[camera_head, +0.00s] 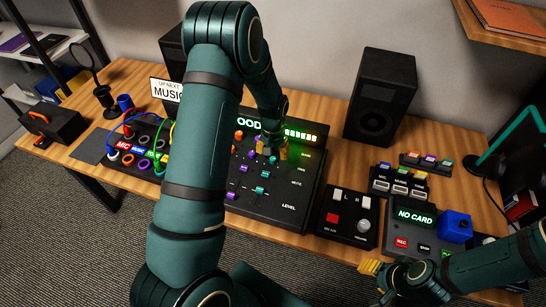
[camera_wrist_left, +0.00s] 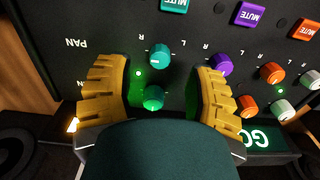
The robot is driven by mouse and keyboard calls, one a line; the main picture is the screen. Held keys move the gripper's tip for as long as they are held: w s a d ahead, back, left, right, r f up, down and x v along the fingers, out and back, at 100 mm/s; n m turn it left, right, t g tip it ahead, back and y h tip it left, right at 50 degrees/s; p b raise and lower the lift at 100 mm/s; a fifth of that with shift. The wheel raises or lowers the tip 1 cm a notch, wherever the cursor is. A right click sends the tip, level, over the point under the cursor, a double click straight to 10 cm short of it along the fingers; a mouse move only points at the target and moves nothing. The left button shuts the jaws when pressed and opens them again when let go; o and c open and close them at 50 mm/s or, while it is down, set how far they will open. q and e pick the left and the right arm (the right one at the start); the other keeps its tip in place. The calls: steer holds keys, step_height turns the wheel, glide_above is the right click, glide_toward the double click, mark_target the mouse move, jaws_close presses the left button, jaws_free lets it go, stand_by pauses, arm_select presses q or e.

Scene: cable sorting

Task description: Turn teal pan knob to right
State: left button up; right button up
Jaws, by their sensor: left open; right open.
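The teal pan knob (camera_wrist_left: 160,57) sits on the black mixer in the left wrist view, in the row marked PAN, with a small white mark on its face. A second teal knob (camera_wrist_left: 153,97) below it is lit green. My left gripper (camera_wrist_left: 162,72) is open, one yellow finger on each side of these knobs, with visible gaps to the pan knob. In the head view my left gripper (camera_head: 270,150) is over the mixer (camera_head: 290,200) and partly hides the knobs. My right gripper (camera_head: 371,267) is open near the table's front edge, away from the mixer.
Beside the pan knob in the left wrist view are a purple knob (camera_wrist_left: 221,65) and a teal mute button (camera_wrist_left: 175,5). A small control box (camera_head: 340,228) and a card recorder (camera_head: 410,240) stand right of the mixer. A black speaker (camera_head: 382,95) stands behind.

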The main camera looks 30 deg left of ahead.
mark_target(273, 159)
arm_select(q)
step_height(273, 159, up, 9)
steer(key=shift+f, duration=0.2)
stand_by(0.6)
